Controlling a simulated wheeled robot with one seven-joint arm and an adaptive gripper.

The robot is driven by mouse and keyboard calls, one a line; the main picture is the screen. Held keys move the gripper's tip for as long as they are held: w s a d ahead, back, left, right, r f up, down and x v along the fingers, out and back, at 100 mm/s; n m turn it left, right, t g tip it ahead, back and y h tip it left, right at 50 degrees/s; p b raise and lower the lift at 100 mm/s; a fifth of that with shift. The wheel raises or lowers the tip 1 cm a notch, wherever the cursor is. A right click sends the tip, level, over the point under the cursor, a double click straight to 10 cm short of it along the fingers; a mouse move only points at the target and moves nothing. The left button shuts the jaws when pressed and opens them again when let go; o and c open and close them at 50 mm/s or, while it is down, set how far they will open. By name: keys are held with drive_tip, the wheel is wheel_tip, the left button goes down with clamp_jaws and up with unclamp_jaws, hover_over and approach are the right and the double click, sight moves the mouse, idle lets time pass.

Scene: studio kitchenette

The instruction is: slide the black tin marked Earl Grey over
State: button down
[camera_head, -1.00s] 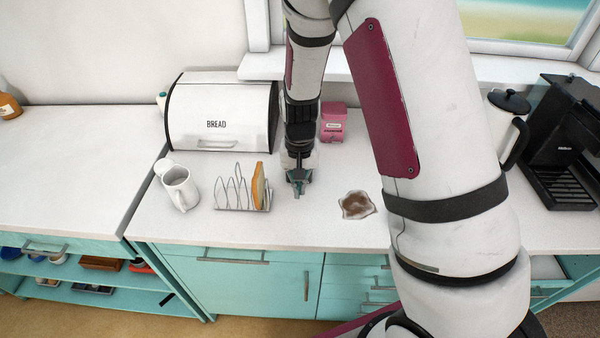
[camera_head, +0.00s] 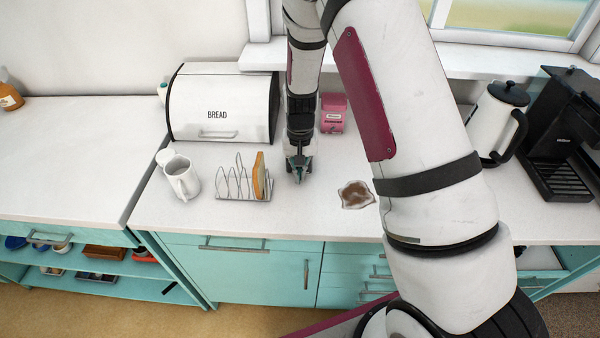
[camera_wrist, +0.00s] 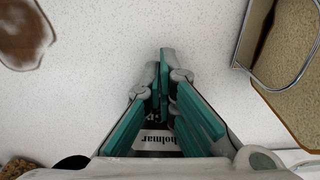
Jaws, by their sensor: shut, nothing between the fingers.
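No black tin marked Earl Grey can be made out in either view. My arm hides part of the counter at the right and a strip behind the gripper.
A toast rack (camera_head: 232,193) with bread (camera_head: 259,176) stands close left of my gripper. A white jug (camera_head: 181,180) is further left. A bread bin (camera_head: 220,105) and pink tin (camera_head: 333,114) stand behind. A kettle (camera_head: 492,125) and coffee machine (camera_head: 560,140) stand far right.

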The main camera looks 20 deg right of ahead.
drive_tip(key=w+d+b, duration=0.2)
drive_tip(key=w+b, duration=0.1)
drive_tip(key=w, duration=0.2)
drive_tip(key=w+d+b, duration=0.2)
drive_tip(key=w+b, duration=0.2)
drive_tip(key=w, duration=0.1)
drive_tip(key=w+d+b, duration=0.2)
drive_tip(key=w+b, duration=0.2)
drive_tip(key=w, duration=0.1)
drive_tip(key=shift+w+f, duration=0.25)
drive_tip(key=shift+w, duration=0.15)
drive_tip(key=shift+w+d+r+b, duration=0.2)
drive_tip(key=shift+w+b, duration=0.2)
drive_tip(key=shift+w, duration=0.15)
drive_tip(key=shift+s, duration=0.15)
